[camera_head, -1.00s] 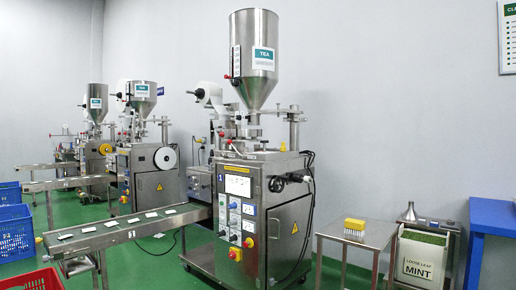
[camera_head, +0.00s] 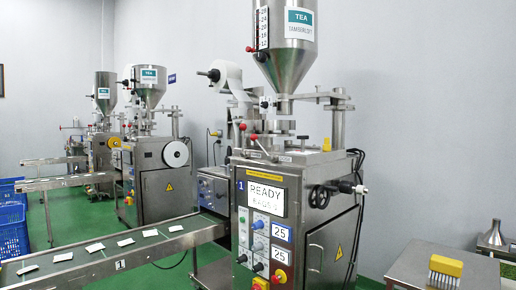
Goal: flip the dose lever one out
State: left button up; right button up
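The nearest packing machine (camera_head: 300,215), marked 1, stands right of centre with a steel hopper (camera_head: 287,50) labelled TEA above it. Its screen (camera_head: 266,199) reads READY, with a blurred line below. Two small red knobs (camera_head: 254,137) show at the left of the mechanism under the hopper. Neither of my grippers is in view.
A conveyor (camera_head: 110,250) with several flat teabags runs left from the machine. Two similar machines (camera_head: 152,175) stand behind at left, near blue crates (camera_head: 12,232). A steel table (camera_head: 415,265) with a yellow-topped brush (camera_head: 446,266) is at lower right. Green floor shows between.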

aim_at(254, 138)
jog(key=i+j+z, duration=0.2)
jog(key=j, duration=0.25)
jog(key=i+j+z, duration=0.2)
jog(key=j, duration=0.3)
jog(key=j+z, duration=0.25)
jog(key=j, duration=0.25)
jog(key=j+z, duration=0.2)
jog(key=j, duration=0.3)
jog(key=i, duration=0.05)
